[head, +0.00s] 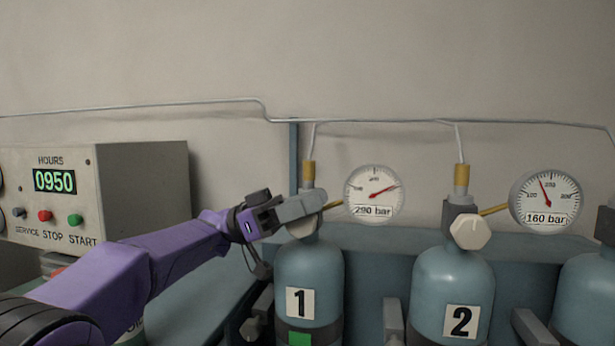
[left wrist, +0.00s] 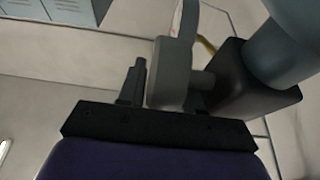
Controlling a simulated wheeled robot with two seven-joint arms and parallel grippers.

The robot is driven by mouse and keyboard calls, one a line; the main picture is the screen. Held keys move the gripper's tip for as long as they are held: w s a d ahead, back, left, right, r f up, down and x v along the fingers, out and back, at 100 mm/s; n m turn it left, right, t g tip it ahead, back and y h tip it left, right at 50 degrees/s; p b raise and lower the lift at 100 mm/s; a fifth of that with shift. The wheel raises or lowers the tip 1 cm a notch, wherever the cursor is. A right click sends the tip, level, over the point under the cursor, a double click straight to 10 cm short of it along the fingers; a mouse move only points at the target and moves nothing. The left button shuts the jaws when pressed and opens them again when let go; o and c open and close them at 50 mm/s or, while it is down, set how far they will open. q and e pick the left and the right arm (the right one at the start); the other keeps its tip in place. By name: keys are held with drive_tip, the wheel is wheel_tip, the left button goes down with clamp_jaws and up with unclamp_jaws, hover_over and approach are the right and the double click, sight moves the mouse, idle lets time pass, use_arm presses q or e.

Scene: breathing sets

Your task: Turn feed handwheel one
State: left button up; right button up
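Feed cylinder one is the blue-grey bottle (head: 316,268) with the "1" label. Its pale handwheel (head: 303,229) is mostly covered by my left gripper (head: 306,207), which reaches it from the left. In the left wrist view a grey block, which looks like the handwheel (left wrist: 170,75), sits on a short stem against the dark valve body (left wrist: 262,88). A dark finger of my left gripper (left wrist: 134,84) is close on its left side. The other finger is mostly hidden, so the grip is unclear. My right gripper is not in view.
Gauge one (head: 374,194) reads 290 bar, just right of the gripper. Cylinder two (head: 452,281), its handwheel (head: 469,229) and a 160 bar gauge (head: 546,200) stand further right. A control box (head: 142,195) showing 0950 hours is at left. A thin pipe runs along the wall.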

use_arm(q)
drive_tip(key=s+r+b, duration=1)
drive_tip(key=s+r, duration=0.2)
drive_tip(key=s, duration=0.2)
drive_tip(key=w+a+f+t+y+p, duration=0.1)
drive_tip(key=w+a+f+p, duration=0.1)
drive_tip(key=w+p, duration=0.45)
drive_tip(key=w+a+f+t+y+p, duration=0.1)
drive_tip(key=w+a+p, duration=0.1)
drive_tip(key=w+p, duration=0.45)
drive_tip(key=w+a+f+g+y+p, duration=0.1)
drive_tip(key=a+f+p, duration=0.2)
drive_tip(key=f+p, duration=0.25)
drive_tip(key=w+a+f+y+p, duration=0.1)
drive_tip(key=w+a+f+p, duration=0.1)
drive_tip(key=f+p, duration=0.35)
drive_tip(key=d+p, duration=0.1)
drive_tip(key=d, duration=0.2)
drive_tip(key=s+d+p, duration=0.1)
drive_tip(key=d+p, duration=0.1)
drive_tip(key=d, duration=0.1)
drive_tip(key=s+d+p, duration=0.1)
drive_tip(key=d, duration=0.2)
drive_tip(key=shift+s+r+p, duration=0.1)
drive_tip(key=shift+r+p, duration=0.05)
drive_tip(key=shift+p, duration=0.15)
drive_tip(key=shift+d, duration=0.35)
